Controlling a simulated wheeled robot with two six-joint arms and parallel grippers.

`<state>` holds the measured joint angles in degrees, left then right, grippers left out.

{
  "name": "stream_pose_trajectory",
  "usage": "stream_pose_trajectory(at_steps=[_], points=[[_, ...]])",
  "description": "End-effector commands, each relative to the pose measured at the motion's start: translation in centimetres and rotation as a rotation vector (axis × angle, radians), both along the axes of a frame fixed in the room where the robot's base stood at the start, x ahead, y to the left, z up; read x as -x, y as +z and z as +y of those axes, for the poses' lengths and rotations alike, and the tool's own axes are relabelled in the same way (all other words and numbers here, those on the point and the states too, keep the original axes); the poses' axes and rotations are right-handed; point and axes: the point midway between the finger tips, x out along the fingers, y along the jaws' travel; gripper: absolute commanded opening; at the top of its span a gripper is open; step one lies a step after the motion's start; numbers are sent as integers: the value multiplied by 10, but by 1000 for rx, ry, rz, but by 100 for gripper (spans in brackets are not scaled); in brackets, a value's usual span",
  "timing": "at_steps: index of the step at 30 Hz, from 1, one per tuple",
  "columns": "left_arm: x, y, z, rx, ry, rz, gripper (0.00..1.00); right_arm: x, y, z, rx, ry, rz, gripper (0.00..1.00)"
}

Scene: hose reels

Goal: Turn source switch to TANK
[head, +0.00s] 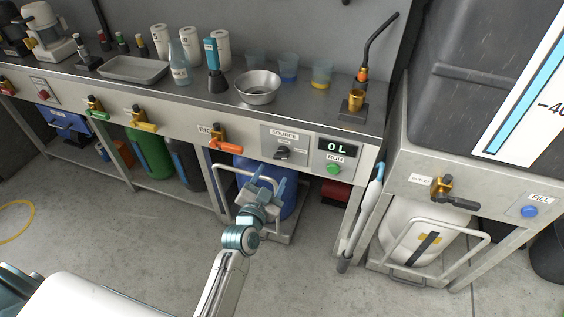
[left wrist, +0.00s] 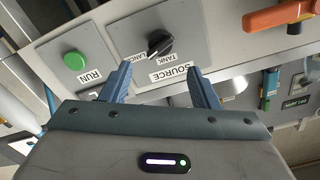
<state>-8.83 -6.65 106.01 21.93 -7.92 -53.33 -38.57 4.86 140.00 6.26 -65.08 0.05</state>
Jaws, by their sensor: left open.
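The source switch is a black rotary knob (head: 282,153) on a grey panel under a SOURCE label, on the front of the steel bench. It also shows in the left wrist view (left wrist: 160,43), with small TANK and second-position labels close by, upside down. My left gripper (head: 264,186) is open and empty, below and in front of the panel. In the left wrist view its two fingers (left wrist: 162,82) point toward the knob, apart from it. My right gripper is not in view.
A green RUN button (head: 334,168) and a display reading 0 L (head: 337,148) sit right of the switch. An orange-handled valve (head: 222,140) is to its left. A blue drum (head: 268,190) stands under the bench. A white lance (head: 367,205) hangs at the bench's right end.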

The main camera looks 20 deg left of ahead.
Motion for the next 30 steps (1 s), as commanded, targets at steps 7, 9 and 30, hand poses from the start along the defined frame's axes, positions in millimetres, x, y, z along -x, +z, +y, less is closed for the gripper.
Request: stream_pose_trajectory(at_steps=[7, 9, 30], points=[[-49, 3, -2, 0, 0, -1, 55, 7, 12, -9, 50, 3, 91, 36], [-60, 3, -2, -1, -1, 0, 55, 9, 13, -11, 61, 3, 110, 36], [-82, -1, -3, 0, 0, 1, 24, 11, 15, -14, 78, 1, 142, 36]])
